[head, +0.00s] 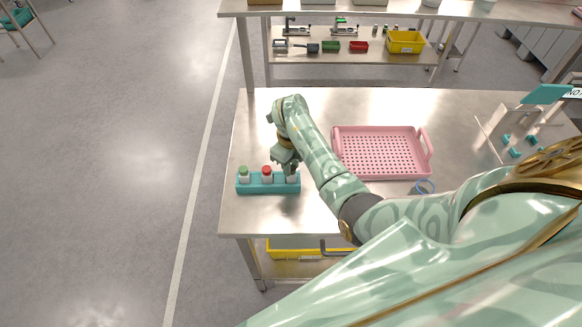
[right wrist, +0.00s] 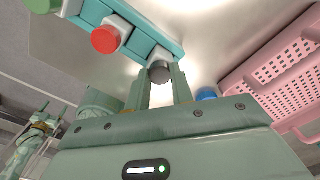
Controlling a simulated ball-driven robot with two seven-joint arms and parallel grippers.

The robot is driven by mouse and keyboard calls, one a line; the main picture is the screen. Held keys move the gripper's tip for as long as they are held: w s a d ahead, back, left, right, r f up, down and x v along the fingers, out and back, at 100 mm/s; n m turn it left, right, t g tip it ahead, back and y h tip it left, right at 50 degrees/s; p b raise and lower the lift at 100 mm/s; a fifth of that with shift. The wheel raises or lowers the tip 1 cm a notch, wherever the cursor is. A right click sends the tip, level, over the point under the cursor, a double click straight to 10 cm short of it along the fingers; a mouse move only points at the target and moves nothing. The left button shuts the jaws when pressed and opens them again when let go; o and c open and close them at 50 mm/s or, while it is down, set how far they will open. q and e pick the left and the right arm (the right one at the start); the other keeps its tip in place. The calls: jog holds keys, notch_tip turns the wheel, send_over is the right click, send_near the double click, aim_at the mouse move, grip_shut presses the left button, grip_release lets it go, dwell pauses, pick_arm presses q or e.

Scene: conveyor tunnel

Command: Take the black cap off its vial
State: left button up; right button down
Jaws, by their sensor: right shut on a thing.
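A teal rack (head: 268,188) stands at the front left of the metal table and holds three vials in a row. The vial at its right end has the black cap (right wrist: 159,71). My right gripper (head: 289,170) is over that end and hides most of this vial in the head view. In the right wrist view the fingers (right wrist: 162,84) stand on both sides of the black cap, and the gripper is shut on it. The cap appears to sit on its vial at the rack.
A red-capped vial (head: 267,173) stands close left of the gripper, with a green-capped vial (head: 244,173) beyond it. The table behind the rack is clear.

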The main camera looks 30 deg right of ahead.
dwell(0.3)
jog(key=n+p, duration=0.1)
jog(key=n, duration=0.2)
jog(key=shift+r+p, duration=0.1)
jog(key=shift+p, duration=0.2)
jog(key=shift+n+p, duration=0.3)
jog(key=shift+n, duration=0.8)
jog(key=shift+n+p, duration=0.45)
jog(key=shift+n, duration=0.35)
jog(key=shift+n+p, duration=0.4)
jog(key=shift+n, duration=1.4)
